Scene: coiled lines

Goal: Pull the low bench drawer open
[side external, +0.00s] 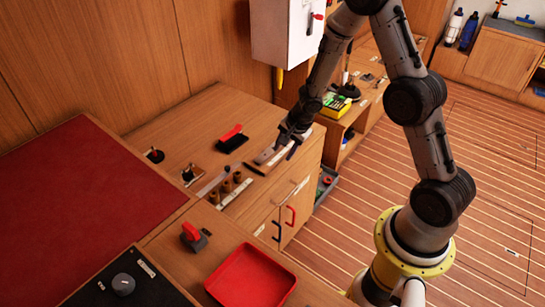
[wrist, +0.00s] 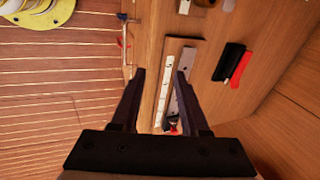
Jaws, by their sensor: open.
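The wooden bench (side external: 225,120) stands in the middle of the side view. Its front (side external: 312,165) has a pale bar handle (side external: 298,188) high up, with a red handle (side external: 290,216) and a black handle (side external: 277,231) below. I cannot tell for sure which panel is the low drawer. My gripper (side external: 287,147) is open and empty above the bench top near its front edge. In the wrist view my gripper (wrist: 161,72) has its fingers apart over a pale marked strip (wrist: 166,85). Front handles (wrist: 124,38) show beyond the bench edge, left of the fingers.
A black and red brush-like item (side external: 232,138) and brown cylinders (side external: 228,186) lie on the bench top. A red tray (side external: 252,277) stands in front. A grey bin (side external: 326,184) with items sits low beside the bench. Open plank floor (side external: 470,190) lies to the right.

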